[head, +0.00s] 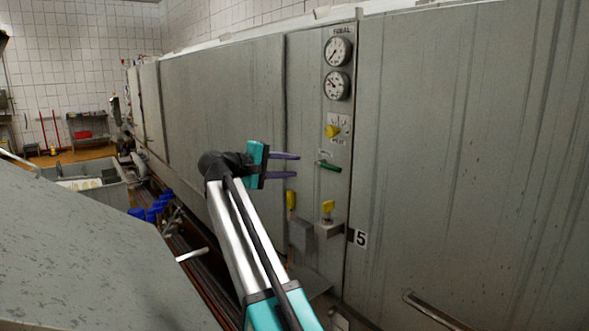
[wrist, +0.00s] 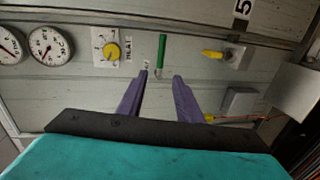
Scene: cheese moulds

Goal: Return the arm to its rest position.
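My gripper (head: 284,166) is at the end of my outstretched arm, in front of the grey machine's control panel (head: 336,110) in the head view. Its two purple fingers point right, towards the panel, and are apart with nothing between them. In the wrist view my gripper (wrist: 160,78) also shows open and empty. A green lever (wrist: 161,50) lies just beyond the fingertips there; it also shows in the head view (head: 328,166), to the right of the fingertips. I cannot tell whether a finger touches the panel.
The panel carries two gauges (head: 337,68), a yellow knob (head: 333,131) and yellow valve handles (head: 327,206). A door handle (head: 437,311) sticks out at lower right. A grey sloped surface (head: 80,240) fills the lower left. Blue-topped parts (head: 150,211) and pipes lie between.

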